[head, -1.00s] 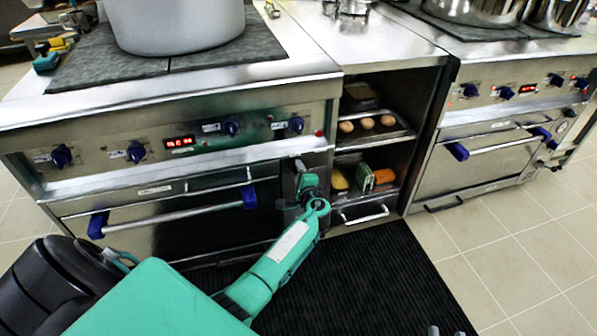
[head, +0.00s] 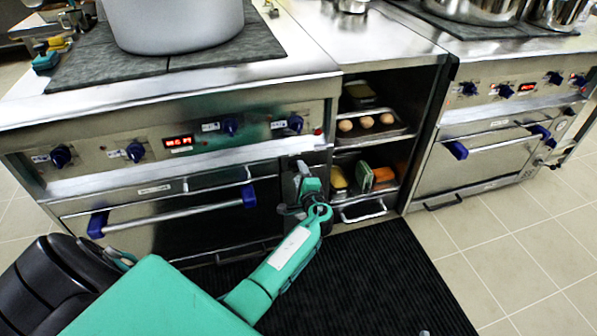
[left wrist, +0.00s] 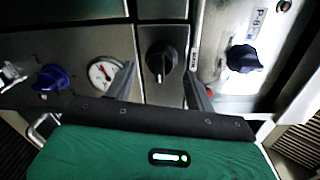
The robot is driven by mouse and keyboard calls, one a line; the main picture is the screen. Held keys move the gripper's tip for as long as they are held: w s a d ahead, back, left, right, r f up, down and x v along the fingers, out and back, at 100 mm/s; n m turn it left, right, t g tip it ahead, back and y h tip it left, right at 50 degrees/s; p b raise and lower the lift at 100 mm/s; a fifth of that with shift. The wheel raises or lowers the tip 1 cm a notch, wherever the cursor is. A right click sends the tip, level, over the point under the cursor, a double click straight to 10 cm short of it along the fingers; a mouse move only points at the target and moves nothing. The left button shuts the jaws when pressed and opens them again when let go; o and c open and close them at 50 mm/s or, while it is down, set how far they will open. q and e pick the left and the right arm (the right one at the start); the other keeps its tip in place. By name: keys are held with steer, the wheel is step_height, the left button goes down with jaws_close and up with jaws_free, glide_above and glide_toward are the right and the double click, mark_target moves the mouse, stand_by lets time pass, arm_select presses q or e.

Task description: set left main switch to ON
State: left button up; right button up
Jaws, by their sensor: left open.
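A black rotary switch (left wrist: 161,58), apparently the left main switch, sits on a narrow grey panel in the left wrist view. A pale mark on its grip points down; no ON or OFF lettering is readable. My left gripper (left wrist: 161,84) is open, with one finger on each side of the switch in the picture. I cannot tell whether they touch it. In the head view my left gripper (head: 298,180) is at the right end of the left stove's front, and its hand hides the switch. My right gripper is not in view.
A round gauge (left wrist: 103,73) and a blue knob (left wrist: 50,78) are left of the switch; another blue knob (left wrist: 243,58) is to its right. The left oven handle (head: 165,215) and an open shelf with eggs (head: 366,122) flank my gripper. The floor at right is clear.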

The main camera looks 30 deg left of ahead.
arm_select(q)
steer(key=p+v, duration=0.1)
steer(key=v, duration=1)
steer(key=shift+s+d, duration=0.2)
steer(key=shift+s, duration=0.05)
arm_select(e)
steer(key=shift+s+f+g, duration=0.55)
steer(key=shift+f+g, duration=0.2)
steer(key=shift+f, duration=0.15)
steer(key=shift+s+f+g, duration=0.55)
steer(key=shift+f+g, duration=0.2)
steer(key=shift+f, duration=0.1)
